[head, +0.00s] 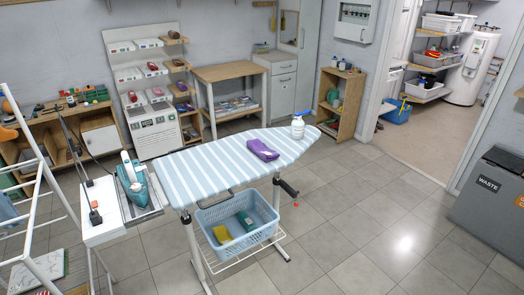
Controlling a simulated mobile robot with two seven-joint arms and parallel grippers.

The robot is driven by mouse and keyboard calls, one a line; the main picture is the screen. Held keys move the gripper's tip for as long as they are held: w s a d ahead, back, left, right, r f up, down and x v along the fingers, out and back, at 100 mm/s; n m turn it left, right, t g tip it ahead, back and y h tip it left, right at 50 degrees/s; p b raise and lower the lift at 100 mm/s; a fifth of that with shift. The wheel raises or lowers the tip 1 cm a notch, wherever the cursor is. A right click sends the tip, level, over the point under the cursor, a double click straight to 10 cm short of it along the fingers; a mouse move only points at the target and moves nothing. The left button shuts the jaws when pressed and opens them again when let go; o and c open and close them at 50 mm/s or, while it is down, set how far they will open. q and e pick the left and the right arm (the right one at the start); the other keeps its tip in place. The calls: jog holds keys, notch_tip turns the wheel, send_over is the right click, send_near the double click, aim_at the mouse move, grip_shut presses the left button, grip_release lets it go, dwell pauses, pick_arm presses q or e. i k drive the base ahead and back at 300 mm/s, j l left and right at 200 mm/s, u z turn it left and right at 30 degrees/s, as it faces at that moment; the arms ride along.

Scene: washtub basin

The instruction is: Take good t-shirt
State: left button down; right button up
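A folded purple cloth (262,150), perhaps a t-shirt, lies on the striped ironing board (205,165). Two more folded cloths, one yellow (222,234) and one dark green (246,221), lie in the light blue basket (270,235) on the shelf under the board. I cannot tell from this view which of these is the good t-shirt. Neither of my grippers is in view.
A white and blue bottle (297,128) stands at the board's far end. A teal iron (132,180) rests at its left end. A white drying rack (40,190) stands at far left, a grey waste bin (485,200) at right. The tiled floor (370,225) right of the board is clear.

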aim_at(260, 148)
jog(key=i+l+u, duration=0.35)
jog(key=i, duration=0.35)
jog(key=i+l+u, duration=0.35)
jog(key=i+l, duration=0.25)
jog(key=i+l+u, duration=0.3)
jog(key=i+l, duration=0.25)
jog(key=l, duration=0.2)
